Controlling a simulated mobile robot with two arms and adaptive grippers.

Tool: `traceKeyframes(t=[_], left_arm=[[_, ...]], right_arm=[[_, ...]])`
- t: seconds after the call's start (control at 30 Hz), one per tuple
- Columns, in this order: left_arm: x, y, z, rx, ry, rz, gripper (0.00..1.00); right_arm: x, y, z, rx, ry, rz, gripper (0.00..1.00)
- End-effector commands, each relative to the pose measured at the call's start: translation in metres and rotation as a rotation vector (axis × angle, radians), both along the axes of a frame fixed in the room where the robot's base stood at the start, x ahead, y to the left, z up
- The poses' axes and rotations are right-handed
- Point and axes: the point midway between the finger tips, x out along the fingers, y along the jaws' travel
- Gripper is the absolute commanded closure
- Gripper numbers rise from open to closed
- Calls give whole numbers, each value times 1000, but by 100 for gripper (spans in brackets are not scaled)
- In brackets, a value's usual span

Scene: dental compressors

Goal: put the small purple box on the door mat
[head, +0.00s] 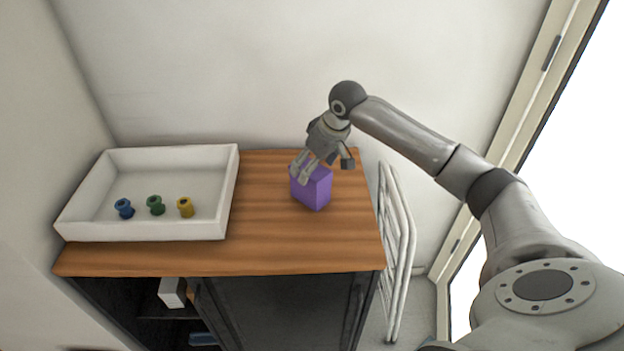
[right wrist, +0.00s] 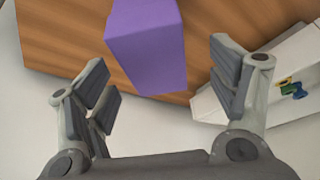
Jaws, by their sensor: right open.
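The small purple box (head: 314,190) stands upright on the wooden top of a cabinet, right of the white tray. My right gripper (head: 304,172) is at the box's upper part, with its fingers over the box's back left side in the head view. In the right wrist view the purple box (right wrist: 147,45) lies ahead of and between the open fingers (right wrist: 160,90), with clear gaps on both sides. The gripper holds nothing. My left gripper is in neither view. No door mat shows in these views.
A white tray (head: 228,205) on the cabinet top (head: 270,240) holds a blue, a green and a yellow small part. A white metal rack (head: 398,250) stands right of the cabinet. Walls close in behind and left; a bright doorway or window opening is at the right.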

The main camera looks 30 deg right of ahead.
Motion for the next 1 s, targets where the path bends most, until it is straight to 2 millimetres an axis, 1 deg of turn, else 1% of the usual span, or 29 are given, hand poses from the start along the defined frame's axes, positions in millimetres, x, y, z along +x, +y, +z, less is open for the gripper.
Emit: traceKeyframes(t=[0.03,0.1,0.23,0.37,0.53,0.63,0.73,1.0], left_arm=[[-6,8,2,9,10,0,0],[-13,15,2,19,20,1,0],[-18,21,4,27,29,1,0],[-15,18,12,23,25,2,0],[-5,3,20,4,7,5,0],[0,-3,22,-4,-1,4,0],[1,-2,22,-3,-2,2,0],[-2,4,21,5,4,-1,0]], right_arm=[[3,0,-5,0,2,-1,20],[5,1,-12,-1,0,1,20],[8,1,-18,-1,0,0,20],[16,1,-30,-1,2,0,20],[26,1,-50,0,1,0,20],[30,1,-59,-1,0,1,20],[31,1,-62,-2,-1,0,20],[31,1,-63,-2,-2,1,20]])
